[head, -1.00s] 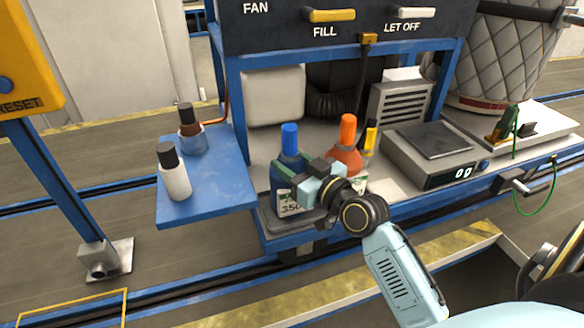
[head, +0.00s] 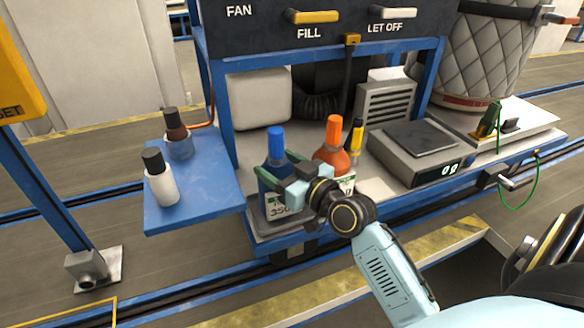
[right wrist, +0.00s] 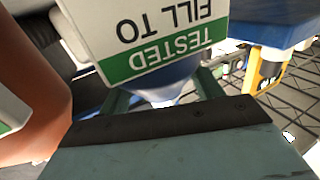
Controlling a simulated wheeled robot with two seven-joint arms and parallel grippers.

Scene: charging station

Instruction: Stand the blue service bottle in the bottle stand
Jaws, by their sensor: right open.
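The blue service bottle (head: 265,183), with a bright blue cap and a white label, stands upright at the front left of the cart deck. My right gripper (head: 279,171) is open, its green fingers at the bottle's upper part, one on either side. In the right wrist view the bottle's white and green label (right wrist: 165,40) fills the top, close in front of the open fingers. Whether the fingers touch the bottle is not clear. I cannot make out for certain which part is the bottle stand. My left gripper is not in view.
A scale (head: 415,155) is further right.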

